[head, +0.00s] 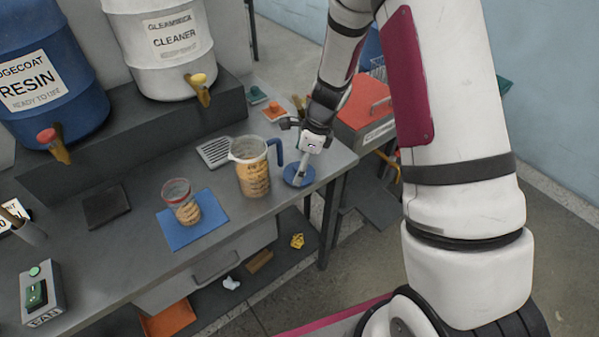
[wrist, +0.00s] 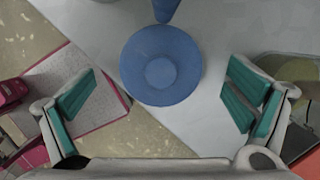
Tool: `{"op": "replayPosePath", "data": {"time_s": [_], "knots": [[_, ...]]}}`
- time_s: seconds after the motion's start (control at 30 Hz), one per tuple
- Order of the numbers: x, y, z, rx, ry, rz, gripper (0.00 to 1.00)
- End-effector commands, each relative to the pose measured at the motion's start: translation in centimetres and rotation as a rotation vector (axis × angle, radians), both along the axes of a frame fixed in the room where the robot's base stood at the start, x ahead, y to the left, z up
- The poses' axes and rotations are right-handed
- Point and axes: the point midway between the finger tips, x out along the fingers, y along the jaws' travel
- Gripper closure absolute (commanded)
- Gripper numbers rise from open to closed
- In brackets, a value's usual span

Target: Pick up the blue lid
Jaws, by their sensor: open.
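The blue lid (head: 291,178) is a round disc with a raised knob in its middle. It lies flat on the grey bench near its right end, beside the measuring jug. In the wrist view the blue lid (wrist: 138,75) sits between and ahead of my fingers. My gripper (head: 301,172) is over the lid in the head view and hides part of it. In the wrist view my gripper (wrist: 159,103) is open, with its teal finger pads wide apart and nothing between them. I cannot tell the exact height above the lid.
The jug (head: 252,172) with a blue handle (head: 278,150) stands close left of the lid. A smaller cup (head: 181,205) stands on a blue mat (head: 205,226). A red-lidded box (head: 362,103) is to the right. The bench's right edge is close to the lid.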

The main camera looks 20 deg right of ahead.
Motion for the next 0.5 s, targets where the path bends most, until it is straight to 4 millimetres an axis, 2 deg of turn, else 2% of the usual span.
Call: {"op": "replayPosePath", "data": {"time_s": [0.13,0.4,0.5], "knots": [[0.2,0.3,-1.4,-0.001,0.000,0.000,0.02],[0.3,0.4,-1.6,-0.002,-0.002,0.000,0.02],[0.3,0.4,-1.6,-0.002,-0.002,0.000,0.25]]}}
